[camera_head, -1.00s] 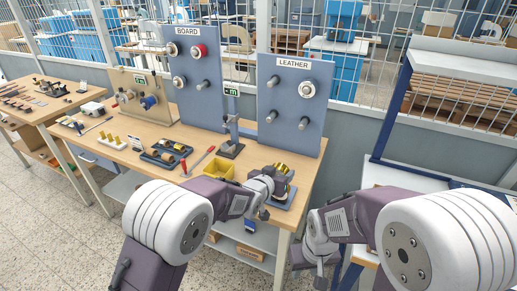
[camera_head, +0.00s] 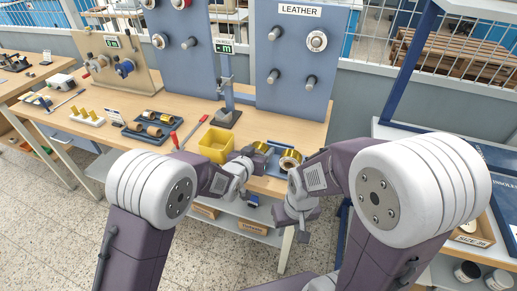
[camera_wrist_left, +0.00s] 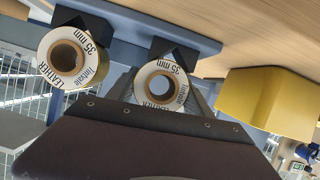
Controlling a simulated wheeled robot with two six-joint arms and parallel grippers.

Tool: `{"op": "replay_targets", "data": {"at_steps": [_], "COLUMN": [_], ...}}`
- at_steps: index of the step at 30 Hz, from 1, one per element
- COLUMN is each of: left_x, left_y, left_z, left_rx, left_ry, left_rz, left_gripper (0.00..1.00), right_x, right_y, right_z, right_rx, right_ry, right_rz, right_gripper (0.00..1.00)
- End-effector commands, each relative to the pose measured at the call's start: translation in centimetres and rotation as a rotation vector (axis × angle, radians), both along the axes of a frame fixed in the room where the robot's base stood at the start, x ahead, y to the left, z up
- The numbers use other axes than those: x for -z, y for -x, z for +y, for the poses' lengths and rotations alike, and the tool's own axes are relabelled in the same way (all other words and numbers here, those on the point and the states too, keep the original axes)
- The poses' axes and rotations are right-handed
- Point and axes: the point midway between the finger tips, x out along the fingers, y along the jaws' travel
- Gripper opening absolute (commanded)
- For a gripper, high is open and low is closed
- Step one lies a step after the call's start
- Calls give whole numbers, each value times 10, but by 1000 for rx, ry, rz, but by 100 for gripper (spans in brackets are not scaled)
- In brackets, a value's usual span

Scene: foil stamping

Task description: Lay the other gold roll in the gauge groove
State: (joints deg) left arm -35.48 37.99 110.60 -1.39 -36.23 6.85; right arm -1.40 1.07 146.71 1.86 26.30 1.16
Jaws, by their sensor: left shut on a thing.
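My left gripper (camera_head: 248,160) is shut on a gold roll (camera_head: 262,148) at the front right of the bench. In the left wrist view this roll (camera_wrist_left: 160,84) shows its white end, marked leather and 35 mm, between my fingers. It is close to a black grooved block (camera_wrist_left: 174,50) on the blue gauge base (camera_wrist_left: 135,25); I cannot tell whether it touches the groove. Another gold roll (camera_head: 290,158) sits at the gauge's right; in the wrist view it (camera_wrist_left: 68,62) is against another black block. My right gripper (camera_head: 304,213) hangs in front of the bench; its fingers are unclear.
A yellow bin (camera_head: 215,145) stands left of the gauge. A red-handled tool (camera_head: 176,139) and a blue tray (camera_head: 138,133) with rolls lie further left. A stand (camera_head: 228,115) is behind. The leather board (camera_head: 300,60) rises at the back.

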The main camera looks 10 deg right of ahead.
Motion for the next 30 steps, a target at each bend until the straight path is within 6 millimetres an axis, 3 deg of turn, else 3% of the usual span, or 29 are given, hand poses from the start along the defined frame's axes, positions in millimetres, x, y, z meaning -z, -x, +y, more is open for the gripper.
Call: {"op": "replay_targets", "data": {"at_steps": [3,4,6,17,30], "left_x": [-1,0,0,5,-24], "left_y": [0,0,0,0,58], "left_z": [0,0,0,0,45], "left_rx": [0,0,0,-1,0], "left_ry": [1,0,0,-1,1], "left_rz": [-1,0,0,2,0], "left_gripper": [15,65,81,81,81], "right_x": [-1,-1,-1,0,10], "right_y": [0,0,0,0,0], "right_z": [0,0,0,0,0], "right_rx": [0,0,0,0,0], "right_ry": [0,0,0,0,0], "right_rz": [0,0,0,0,0], "right_gripper": [36,36,36,36,36]}}
